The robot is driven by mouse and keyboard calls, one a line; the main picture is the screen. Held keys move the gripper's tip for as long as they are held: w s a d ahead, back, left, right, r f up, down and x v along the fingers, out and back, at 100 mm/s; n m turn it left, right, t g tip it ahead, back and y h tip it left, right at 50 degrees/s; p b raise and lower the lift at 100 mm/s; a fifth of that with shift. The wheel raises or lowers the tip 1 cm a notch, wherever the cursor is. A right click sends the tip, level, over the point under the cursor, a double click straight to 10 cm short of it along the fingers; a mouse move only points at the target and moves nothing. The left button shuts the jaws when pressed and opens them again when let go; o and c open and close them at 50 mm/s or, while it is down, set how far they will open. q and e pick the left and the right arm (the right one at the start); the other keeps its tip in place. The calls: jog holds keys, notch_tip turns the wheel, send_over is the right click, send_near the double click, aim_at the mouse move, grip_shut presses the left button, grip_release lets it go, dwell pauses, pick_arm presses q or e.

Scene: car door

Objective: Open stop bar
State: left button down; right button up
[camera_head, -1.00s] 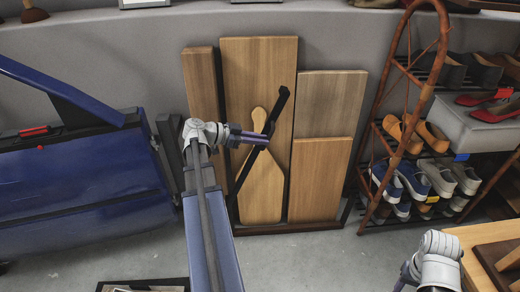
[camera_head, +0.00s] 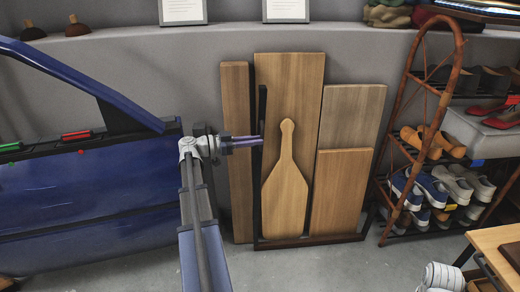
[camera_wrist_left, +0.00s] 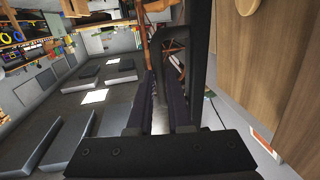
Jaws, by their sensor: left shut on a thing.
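The stop bar (camera_head: 263,105) is a thin dark bar. It stands almost upright at the left side of the dark board rack (camera_head: 315,240), in front of the tall wooden board. My left gripper (camera_head: 258,141) reaches in from the left and is shut on the bar around its middle. In the left wrist view the dark bar (camera_wrist_left: 200,45) runs up beside the gripper's fingers (camera_wrist_left: 165,85), with a dark loop next to it. The exact contact is hard to see there. My right gripper is out of view.
Several wooden boards (camera_head: 350,115) and a paddle-shaped board (camera_head: 285,195) lean in the rack against the grey wall. A blue car door (camera_head: 90,210) stands to the left. A shoe rack (camera_head: 425,125) stands to the right. Grey floor (camera_head: 345,272) is clear in front.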

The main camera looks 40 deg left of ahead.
pick_arm(q)
jog(key=s+a+t+b, duration=0.1)
jog(key=s+a+b, duration=0.1)
jog(key=s+a, duration=0.2)
jog(key=shift+s+f+h+b, duration=0.35)
jog(key=shift+s+h+b, duration=0.05)
jog(key=shift+s, duration=0.1)
jog(key=c, duration=0.8)
grip_release()
jog(key=shift+c, duration=0.2)
jog(key=v, duration=0.7)
jog(key=shift+s+a+b, duration=0.25)
jog(key=shift+s+b, duration=0.05)
jog(key=shift+b, duration=0.05)
jog(key=shift+f, duration=0.15)
